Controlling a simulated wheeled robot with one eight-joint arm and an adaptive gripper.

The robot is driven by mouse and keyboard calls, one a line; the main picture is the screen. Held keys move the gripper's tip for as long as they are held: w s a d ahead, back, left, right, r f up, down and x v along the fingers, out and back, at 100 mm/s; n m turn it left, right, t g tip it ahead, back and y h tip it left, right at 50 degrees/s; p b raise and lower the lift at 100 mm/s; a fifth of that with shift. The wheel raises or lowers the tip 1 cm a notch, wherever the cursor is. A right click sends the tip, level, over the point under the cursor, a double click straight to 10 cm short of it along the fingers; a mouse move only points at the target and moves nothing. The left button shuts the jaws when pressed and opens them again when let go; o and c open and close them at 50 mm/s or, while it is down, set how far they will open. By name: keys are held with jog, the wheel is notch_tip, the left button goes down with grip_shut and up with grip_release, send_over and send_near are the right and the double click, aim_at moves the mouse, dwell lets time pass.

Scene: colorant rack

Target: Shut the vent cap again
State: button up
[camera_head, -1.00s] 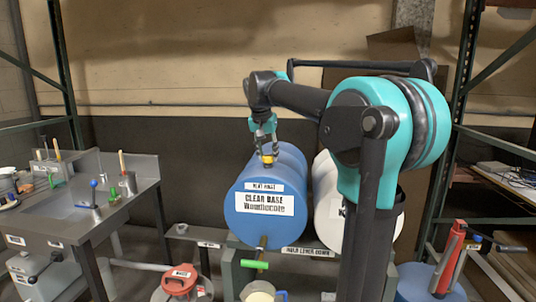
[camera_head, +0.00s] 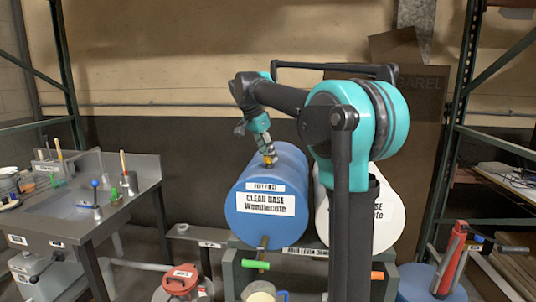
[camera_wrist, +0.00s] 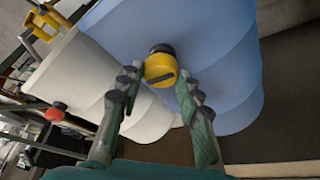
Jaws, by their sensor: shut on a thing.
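The vent cap (camera_head: 270,161) is yellow and sits on top of the blue drum labelled "CLEAR BASE" (camera_head: 250,222). In the wrist view the cap (camera_wrist: 160,70) shows with a dark slot across its face and a black round part (camera_wrist: 162,49) behind it. My gripper (camera_head: 268,155) reaches down to the cap from the upper left. In the wrist view my gripper (camera_wrist: 160,76) has one finger on each side of the cap and is shut on it. Whether the cap is seated or raised cannot be told.
A white drum (camera_head: 385,222) lies close to the right of the blue one. A green-handled tap (camera_head: 256,264) sticks out below the blue drum. A grey sink bench (camera_head: 80,205) stands at left.

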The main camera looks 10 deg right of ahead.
dwell(0.4)
jog(key=o, duration=1.2)
jog(key=shift+c, duration=0.2)
jog(key=v, duration=1.2)
